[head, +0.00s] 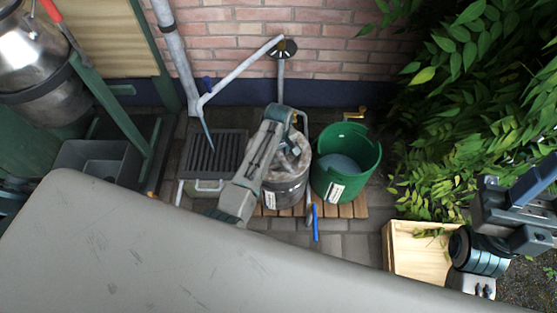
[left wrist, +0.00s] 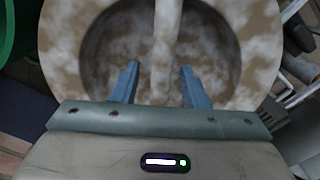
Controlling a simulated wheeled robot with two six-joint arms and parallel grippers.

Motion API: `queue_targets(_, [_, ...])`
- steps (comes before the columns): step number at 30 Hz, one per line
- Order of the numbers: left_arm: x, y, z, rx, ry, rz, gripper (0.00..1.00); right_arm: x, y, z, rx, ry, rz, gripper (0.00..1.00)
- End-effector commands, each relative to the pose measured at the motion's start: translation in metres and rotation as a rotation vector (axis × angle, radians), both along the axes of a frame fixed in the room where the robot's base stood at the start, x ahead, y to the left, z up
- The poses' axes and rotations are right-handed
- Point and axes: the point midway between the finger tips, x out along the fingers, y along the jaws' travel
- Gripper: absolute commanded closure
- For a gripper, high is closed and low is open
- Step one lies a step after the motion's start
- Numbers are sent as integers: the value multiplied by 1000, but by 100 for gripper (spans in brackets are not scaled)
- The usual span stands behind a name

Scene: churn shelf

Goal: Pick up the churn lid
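The churn lid (head: 304,163) is round, mottled brown and white, and sits on top of the steel churn (head: 288,193). In the left wrist view the lid (left wrist: 258,45) fills most of the picture, with a raised bar handle (left wrist: 167,45) across its sunken middle. My left gripper (head: 289,153) is over the lid. In the left wrist view its two blue fingers (left wrist: 158,85) are apart, one on each side of the bar, with gaps to it. How low the fingertips reach is hard to tell. My right gripper does not show; only part of my right arm is at the right edge.
A green tub (head: 325,188) stands close right of the churn on a wooden slatted base (head: 352,206). A grated drain (head: 213,152) with a grey pipe above is to the left. A brick wall (head: 230,40) is behind; leafy branches (head: 465,100) and a wooden crate (head: 400,255) are right.

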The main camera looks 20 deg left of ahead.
Motion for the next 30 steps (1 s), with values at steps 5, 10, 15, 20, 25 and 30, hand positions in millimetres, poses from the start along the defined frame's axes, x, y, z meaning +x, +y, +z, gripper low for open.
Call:
queue_targets(5, [0,0,-17,0,0,0,60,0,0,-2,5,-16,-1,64])
queue_targets(10, [0,0,-16,0,0,0,62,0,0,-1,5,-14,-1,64])
queue_targets(15, [0,0,-16,0,0,0,95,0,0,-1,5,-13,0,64])
queue_targets(20, [1,0,-14,0,-3,0,100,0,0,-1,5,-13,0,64])
queue_targets(25, [0,0,-14,-1,-2,0,100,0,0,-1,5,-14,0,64])
queue_targets(30, [1,0,-2,-1,-4,0,100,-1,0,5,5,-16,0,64])
